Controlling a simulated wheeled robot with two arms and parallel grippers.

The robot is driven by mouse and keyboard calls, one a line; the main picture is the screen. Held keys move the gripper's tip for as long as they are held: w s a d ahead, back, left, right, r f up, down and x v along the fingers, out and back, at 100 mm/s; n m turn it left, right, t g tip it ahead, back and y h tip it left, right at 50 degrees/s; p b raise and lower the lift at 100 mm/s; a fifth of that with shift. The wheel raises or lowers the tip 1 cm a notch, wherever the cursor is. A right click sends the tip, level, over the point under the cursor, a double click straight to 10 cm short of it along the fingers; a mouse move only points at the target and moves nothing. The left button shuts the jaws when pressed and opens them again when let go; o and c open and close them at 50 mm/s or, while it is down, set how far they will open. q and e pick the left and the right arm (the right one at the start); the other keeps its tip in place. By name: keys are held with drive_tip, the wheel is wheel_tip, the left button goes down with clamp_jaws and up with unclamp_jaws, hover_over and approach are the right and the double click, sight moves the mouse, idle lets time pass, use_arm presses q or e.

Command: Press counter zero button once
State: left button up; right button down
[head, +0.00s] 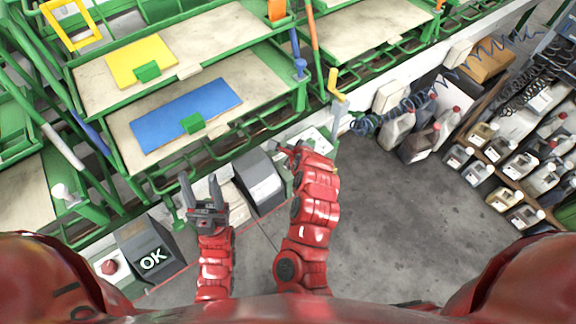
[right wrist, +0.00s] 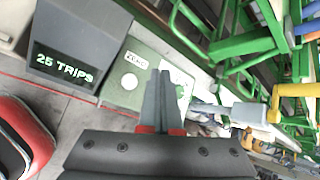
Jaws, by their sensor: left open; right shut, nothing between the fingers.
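The counter (right wrist: 75,62) is a dark grey box whose display reads "25 TRIPS" in the right wrist view. Its grey housing (head: 262,181) shows in the head view. To the right of the display is a pale green panel (right wrist: 118,95) with a "ZERO" label and a small round pale button (right wrist: 130,81) below the label. My right gripper (right wrist: 162,78) is shut and empty, its fingertips over the panel, right of the button. I cannot tell whether they touch the panel. My left gripper (head: 203,186) is open and empty, left of the counter in the head view.
A box reading "OK" (head: 151,258) with a red button (head: 109,267) stands at lower left. Green racks with a yellow plate (head: 141,60) and a blue plate (head: 187,113) rise behind. Shelves of bottles (head: 520,165) are at right. Floor at centre right is clear.

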wheel_tip(320, 180, down, 6)
drive_tip(key=b, duration=0.3)
drive_tip(key=shift+r, duration=0.2)
drive_tip(key=shift+f+b, duration=0.5)
drive_tip(key=shift+f, duration=0.05)
idle(1.2)
drive_tip(key=shift+f, duration=0.35)
drive_tip(key=shift+f+b, duration=0.45)
drive_tip(key=shift+f, duration=0.05)
idle(0.5)
idle(0.4)
drive_tip(key=shift+r+p, duration=0.8)
drive_tip(key=shift+r, duration=0.1)
drive_tip(key=shift+r, duration=0.1)
